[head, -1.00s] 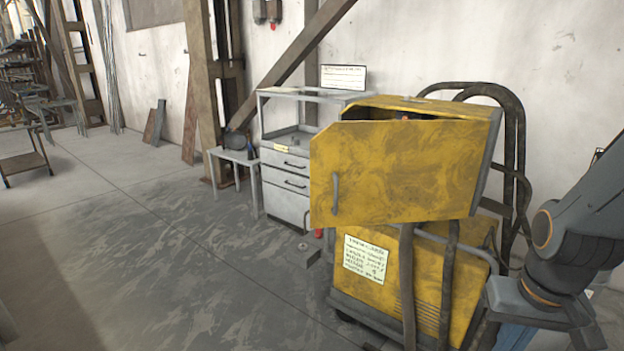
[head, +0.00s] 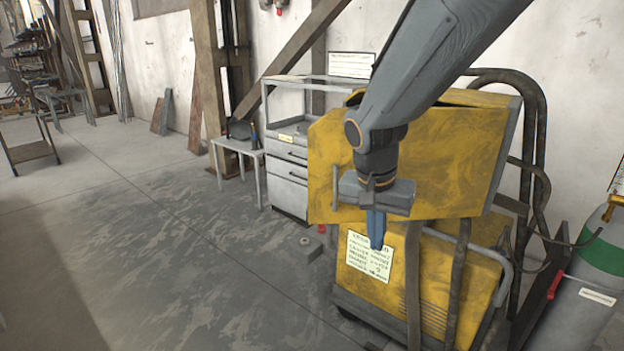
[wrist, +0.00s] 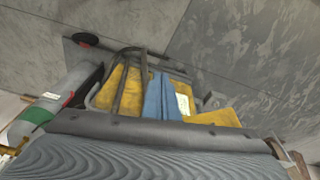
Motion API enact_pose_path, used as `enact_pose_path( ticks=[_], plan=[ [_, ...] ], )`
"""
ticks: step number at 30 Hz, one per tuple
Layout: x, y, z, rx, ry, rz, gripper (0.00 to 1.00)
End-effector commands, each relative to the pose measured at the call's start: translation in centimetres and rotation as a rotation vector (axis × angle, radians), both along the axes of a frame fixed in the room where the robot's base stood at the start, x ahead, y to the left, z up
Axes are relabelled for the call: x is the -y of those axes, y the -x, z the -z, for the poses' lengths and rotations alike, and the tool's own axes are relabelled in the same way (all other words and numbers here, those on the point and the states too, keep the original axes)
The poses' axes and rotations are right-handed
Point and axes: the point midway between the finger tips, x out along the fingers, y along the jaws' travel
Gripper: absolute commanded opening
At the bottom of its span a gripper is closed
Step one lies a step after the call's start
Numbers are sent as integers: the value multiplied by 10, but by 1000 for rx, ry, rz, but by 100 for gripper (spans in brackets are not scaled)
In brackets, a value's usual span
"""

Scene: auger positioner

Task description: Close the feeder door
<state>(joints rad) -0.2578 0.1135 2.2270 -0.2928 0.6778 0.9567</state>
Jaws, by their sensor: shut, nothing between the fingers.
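The feeder door (head: 450,165) is a yellow scuffed panel on the upper box of the yellow machine. It stands ajar, with a dark gap along its top edge. Its dark handle (head: 335,183) shows near its left edge, just left of my gripper's body. My gripper (head: 376,242) hangs in front of the door's left half, fingers pointing down, shut and empty. Its blue fingertips overlap the label below in the picture; contact cannot be told. In the wrist view the shut fingers (wrist: 160,98) appear before the yellow lower cabinet (wrist: 120,92). My arm hides part of the door.
Below the door is a cabinet with a written label (head: 368,257) and thick hoses (head: 413,285). A grey gas cylinder (head: 585,300) with a green band stands at right. A grey drawer unit (head: 288,175) and small table (head: 238,150) stand behind left.

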Motion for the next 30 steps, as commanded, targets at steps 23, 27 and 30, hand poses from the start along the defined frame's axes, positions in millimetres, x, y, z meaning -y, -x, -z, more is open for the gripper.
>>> enact_pose_path(
  ticks=[23, 27, 30],
  plan=[
    [-159, -124, -120, 545, -105, 811, 0],
    [-155, -130, -111, 547, -106, 819, 0],
    [-149, -139, -98, 545, -104, 817, 0]
  ],
)
